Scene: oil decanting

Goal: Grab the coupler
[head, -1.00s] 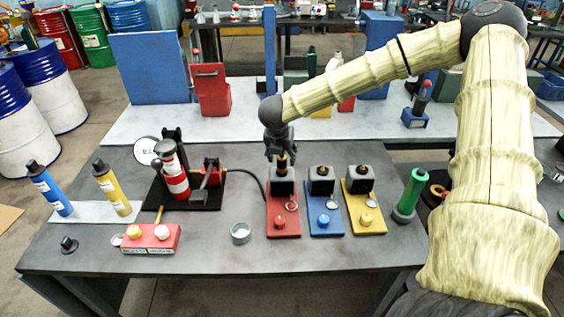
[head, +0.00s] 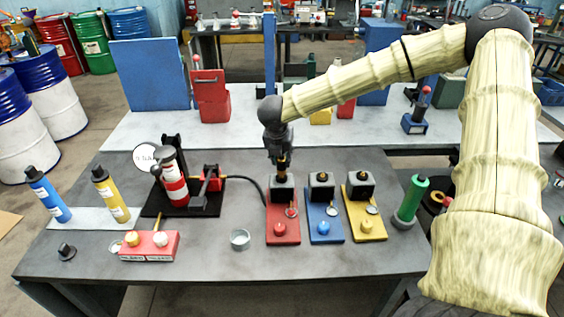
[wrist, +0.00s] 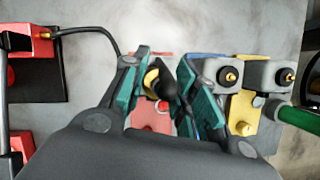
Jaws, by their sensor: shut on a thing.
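The coupler (wrist: 154,80), a dark round fitting with a brass-coloured part, sits at the grey block of the red station (wrist: 150,118). My gripper (wrist: 160,77) is around it from above, its teal-padded fingers on either side, shut on it. In the head view, my gripper (head: 282,157) points straight down over the grey block of the red station (head: 284,230). Brass colour shows just below the fingers, but most of the coupler is hidden there. I cannot tell whether it is lifted off the block.
A blue station (head: 325,229) and a yellow station (head: 367,226) stand close to the right, with a green bottle (head: 412,196) beyond. A black hose (head: 249,180) runs from the pump unit on the left to the red station. A small cup (head: 240,240) stands in front.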

